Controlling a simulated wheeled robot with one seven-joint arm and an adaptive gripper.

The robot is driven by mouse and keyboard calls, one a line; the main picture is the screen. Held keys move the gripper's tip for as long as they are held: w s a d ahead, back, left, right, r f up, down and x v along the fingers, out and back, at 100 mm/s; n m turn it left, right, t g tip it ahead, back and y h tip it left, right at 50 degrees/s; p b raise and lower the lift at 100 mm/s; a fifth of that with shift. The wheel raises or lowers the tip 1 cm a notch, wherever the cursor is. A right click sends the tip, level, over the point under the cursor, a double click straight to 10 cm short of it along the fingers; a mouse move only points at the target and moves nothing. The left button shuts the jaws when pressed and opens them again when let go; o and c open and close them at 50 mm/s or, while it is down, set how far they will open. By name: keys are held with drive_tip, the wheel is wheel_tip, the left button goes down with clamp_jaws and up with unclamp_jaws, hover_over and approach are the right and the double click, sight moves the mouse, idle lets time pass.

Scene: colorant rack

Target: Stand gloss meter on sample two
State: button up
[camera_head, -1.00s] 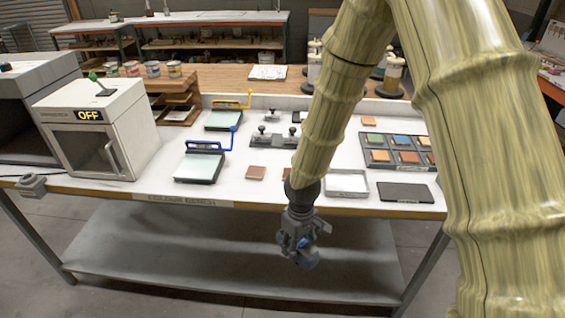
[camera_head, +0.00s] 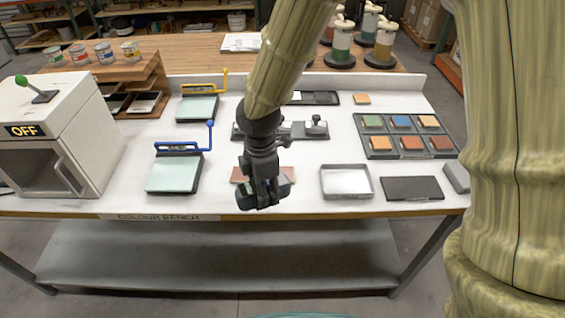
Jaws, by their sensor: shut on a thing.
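My gripper (camera_head: 264,186) hangs over the front of the bench, shut on a small dark blue-grey block (camera_head: 248,197), which looks like the gloss meter. My fingers hide part of it. Reddish-brown sample tiles show behind and beside the gripper, one at left (camera_head: 238,174) and one at right (camera_head: 287,173). The gripper and block cover parts of them, and I read no numbers, so I cannot tell which is sample two. The block appears in front of or above the tiles; I cannot tell whether it touches anything.
A pale tray (camera_head: 346,195) and dark mat (camera_head: 412,189) lie right of the gripper. A rack of coloured tiles (camera_head: 405,155) is behind them. A blue-handled glass plate (camera_head: 174,187) lies left, beside the oven marked OFF (camera_head: 50,150). Bare white bench (camera_head: 222,180) lies between plate and tiles.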

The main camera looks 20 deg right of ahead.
drive_tip(key=w+d+p, duration=0.1)
drive_tip(key=w+d, duration=0.2)
drive_tip(key=w, duration=0.1)
drive_tip(key=w+d+f+p, duration=0.1)
drive_tip(key=w+d+p, duration=0.1)
drive_tip(key=w+d, duration=0.1)
drive_tip(key=w+d+p, duration=0.2)
drive_tip(key=w+d, duration=0.1)
drive_tip(key=w, duration=0.2)
drive_tip(key=shift+f, duration=0.2)
drive_tip(key=shift+a+f+p, duration=0.1)
drive_tip(key=shift+f+p, duration=0.8)
drive_tip(key=shift+f, duration=0.9)
drive_tip(key=shift+f, duration=0.15)
drive_tip(key=o, duration=1.3)
drive_tip(key=shift+s, duration=0.1)
drive_tip(key=shift+r+b, duration=1.6)
drive_tip(key=shift+r, duration=4.6)
